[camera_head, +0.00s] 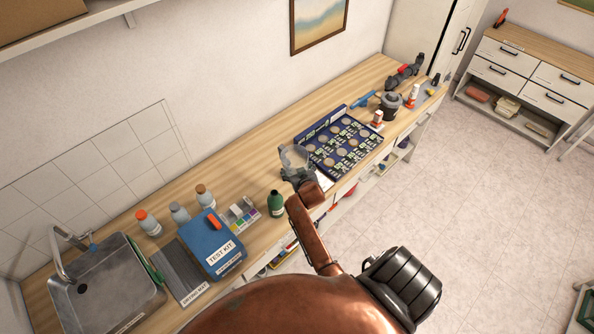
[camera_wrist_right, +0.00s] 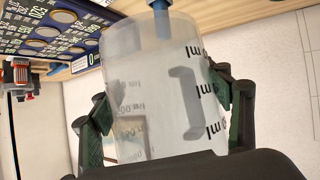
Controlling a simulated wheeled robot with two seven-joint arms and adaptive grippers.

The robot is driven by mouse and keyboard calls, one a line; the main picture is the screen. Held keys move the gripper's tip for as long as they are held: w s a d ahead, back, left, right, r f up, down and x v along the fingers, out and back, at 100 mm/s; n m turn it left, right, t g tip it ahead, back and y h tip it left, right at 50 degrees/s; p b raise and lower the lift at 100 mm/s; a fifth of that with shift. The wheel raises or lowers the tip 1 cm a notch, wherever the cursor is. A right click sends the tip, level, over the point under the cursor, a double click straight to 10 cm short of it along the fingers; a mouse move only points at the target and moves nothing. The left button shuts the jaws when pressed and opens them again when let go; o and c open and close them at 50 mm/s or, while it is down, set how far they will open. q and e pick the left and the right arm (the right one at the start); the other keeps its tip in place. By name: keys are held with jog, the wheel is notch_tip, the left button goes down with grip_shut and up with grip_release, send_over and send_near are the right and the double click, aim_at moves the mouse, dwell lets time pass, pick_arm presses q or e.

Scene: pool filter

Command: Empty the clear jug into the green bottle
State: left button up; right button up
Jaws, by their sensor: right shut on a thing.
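The clear jug (camera_head: 295,157) is in my right gripper (camera_head: 297,174), above the counter near the dark display board. In the right wrist view the jug (camera_wrist_right: 165,90) fills the middle, with ml marks on its wall. The fingers of the right gripper (camera_wrist_right: 165,115) press on it from both sides. I cannot tell how much liquid is in it. The green bottle (camera_head: 276,204) stands upright on the counter, to the left of and nearer than the jug, apart from it. It has a pale label and a dark top. My left gripper does not show.
The blue test kit box (camera_head: 212,246), a colour chart card (camera_head: 239,214) and several small bottles stand left of the green bottle. The sink (camera_head: 105,288) is at the far left. The display board (camera_head: 340,145) lies behind and right of the jug. A grey pot (camera_head: 391,104) stands farther right.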

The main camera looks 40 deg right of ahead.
jog(key=shift+a+r+m+y, duration=0.2)
jog(key=shift+r+m+y, duration=0.1)
jog(key=shift+r, duration=0.5)
jog(key=shift+a, duration=0.15)
jog(key=shift+w+d+r, duration=0.1)
jog(key=shift+d+r, duration=0.55)
jog(key=shift+d, duration=0.35)
jog(key=shift+s+d+r, duration=0.1)
jog(key=shift+d+r, duration=0.6)
jog(key=shift+d, duration=0.35)
jog(key=shift+w+d+r, duration=0.1)
jog(key=shift+d+r, duration=0.55)
jog(key=shift+d, duration=0.35)
